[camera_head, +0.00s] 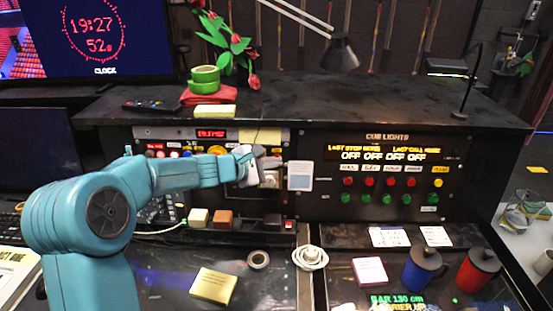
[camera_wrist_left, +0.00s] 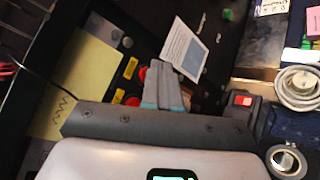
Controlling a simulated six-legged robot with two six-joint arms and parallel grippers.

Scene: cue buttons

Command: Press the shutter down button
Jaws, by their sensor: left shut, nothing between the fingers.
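My left gripper (camera_head: 254,167) is shut and empty in the head view, at the right part of the left control panel (camera_head: 139,132). In the left wrist view its closed fingers (camera_wrist_left: 163,86) point at the panel, beside a red button (camera_wrist_left: 131,68). Another red shape shows right at the fingers, partly hidden by them. Yellow labels (camera_wrist_left: 119,96) sit near these buttons, but I cannot read them. I cannot tell which button is shutter down, or whether the fingertips touch one. In the head view my gripper hides this part of the panel. My right gripper is in neither view.
A white card (camera_head: 300,176) is on the panel right of my gripper. The cue lights panel (camera_head: 320,205) has rows of red and green buttons. A desk lamp (camera_head: 340,54) hangs above the ledge.

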